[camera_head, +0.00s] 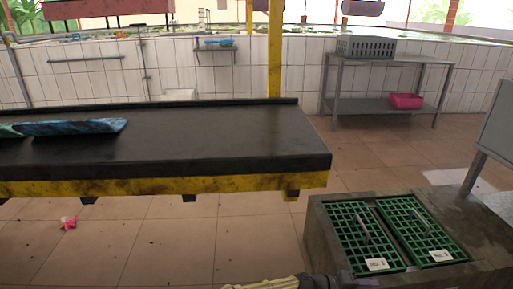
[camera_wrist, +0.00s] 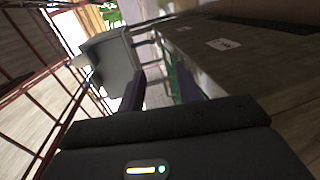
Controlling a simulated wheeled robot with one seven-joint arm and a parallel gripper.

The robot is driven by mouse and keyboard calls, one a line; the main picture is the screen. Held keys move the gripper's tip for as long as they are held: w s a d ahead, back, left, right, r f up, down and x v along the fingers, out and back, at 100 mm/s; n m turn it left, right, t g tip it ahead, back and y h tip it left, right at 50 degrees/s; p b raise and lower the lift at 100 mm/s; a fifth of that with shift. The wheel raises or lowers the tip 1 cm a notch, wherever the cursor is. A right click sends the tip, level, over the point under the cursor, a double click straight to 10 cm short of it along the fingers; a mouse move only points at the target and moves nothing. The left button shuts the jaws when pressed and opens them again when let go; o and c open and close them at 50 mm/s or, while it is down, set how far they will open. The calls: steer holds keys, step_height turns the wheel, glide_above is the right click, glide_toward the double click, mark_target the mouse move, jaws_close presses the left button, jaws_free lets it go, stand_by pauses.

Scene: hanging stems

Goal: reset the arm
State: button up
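My gripper (camera_wrist: 160,82) shows in the wrist view as two dark fingers with a clear gap between them. It looks open, and nothing is seen between the fingers. In the head view only a pale part of my arm shows at the bottom edge, with a dark part beside it that may be the wrist or gripper. The rest of the arm is out of that view. No hanging stems are seen.
A black-topped table (camera_head: 220,150) with yellow sides holds a blue item (camera_head: 70,127). Green grates (camera_head: 362,238) lie on a low block at right. A metal rack (camera_head: 385,85) holds a grey crate (camera_head: 365,47) and a pink bin (camera_head: 406,101). Red bars (camera_wrist: 55,92) stand left in the wrist view.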

steer(key=s+a+m+g+y+p, duration=0.35)
steer(key=s+y, duration=0.25)
steer(key=s, duration=0.3)
steer(key=s+a+r+y+p, duration=0.2)
steer(key=a+r+y+p, duration=0.3)
steer(key=a+r+y, duration=0.3)
steer(key=a+r+n+t+y+p, duration=0.1)
steer(key=a+r+t+p, duration=0.1)
steer(key=r+p, duration=1.9)
steer(key=s+a+r+n+t+p, duration=0.1)
steer(key=a+r+n+t+p, duration=0.1)
steer(key=r+p, duration=2)
step_height(320, 180, up, 17)
steer(key=shift+s+a+r+t+y+p, duration=0.1)
steer(key=shift+s+a+t+y+p, duration=0.25)
steer(key=shift+a+t, duration=0.5)
